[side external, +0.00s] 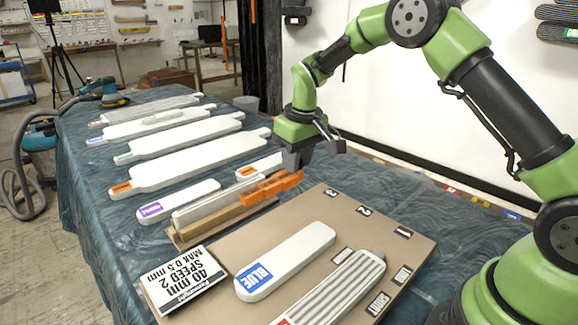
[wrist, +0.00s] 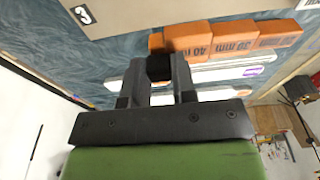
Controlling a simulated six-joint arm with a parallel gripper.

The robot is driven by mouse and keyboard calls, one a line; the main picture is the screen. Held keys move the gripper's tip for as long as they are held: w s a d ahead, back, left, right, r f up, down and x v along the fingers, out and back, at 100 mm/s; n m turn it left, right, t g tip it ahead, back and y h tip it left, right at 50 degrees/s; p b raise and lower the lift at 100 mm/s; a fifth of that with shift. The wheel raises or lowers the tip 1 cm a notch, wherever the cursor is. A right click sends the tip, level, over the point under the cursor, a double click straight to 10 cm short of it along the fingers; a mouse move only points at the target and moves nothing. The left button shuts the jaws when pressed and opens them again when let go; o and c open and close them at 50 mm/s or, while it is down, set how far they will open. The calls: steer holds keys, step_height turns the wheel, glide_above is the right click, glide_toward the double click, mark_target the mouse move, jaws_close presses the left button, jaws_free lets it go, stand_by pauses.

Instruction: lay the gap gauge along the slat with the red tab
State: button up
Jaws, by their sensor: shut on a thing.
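The orange stepped gap gauge (side external: 270,188) is held in my gripper (side external: 293,165), by the near right end of the wooden rest. In the wrist view the gauge (wrist: 225,38) shows mm markings, and the fingers (wrist: 160,68) are closed at its left end. A grey fluted slat (side external: 335,290) lies on the brown board with a red tab (side external: 283,321) cut off by the frame's bottom edge. Another slat (side external: 150,107), farthest back on the table, has a small reddish tab (side external: 97,123). Whether the gauge touches anything below is unclear.
The wooden rest (side external: 220,224) carries a white strip. Several white slats with purple, orange and green tabs lie on the blue cloth (side external: 85,215) behind.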

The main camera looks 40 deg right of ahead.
steer(key=shift+s+d+f, duration=0.35)
steer(key=shift+s+f, duration=0.65)
steer(key=shift+s, duration=1.5)
steer(key=shift+s+d+f, duration=0.4)
steer(key=shift+s+f, duration=0.65)
steer(key=shift+s, duration=1.4)
steer(key=shift+s+d+f, duration=0.35)
steer(key=shift+s+f, duration=0.65)
steer(key=shift+s, duration=1.5)
steer(key=o, duration=1)
steer(key=shift+r, duration=0.15)
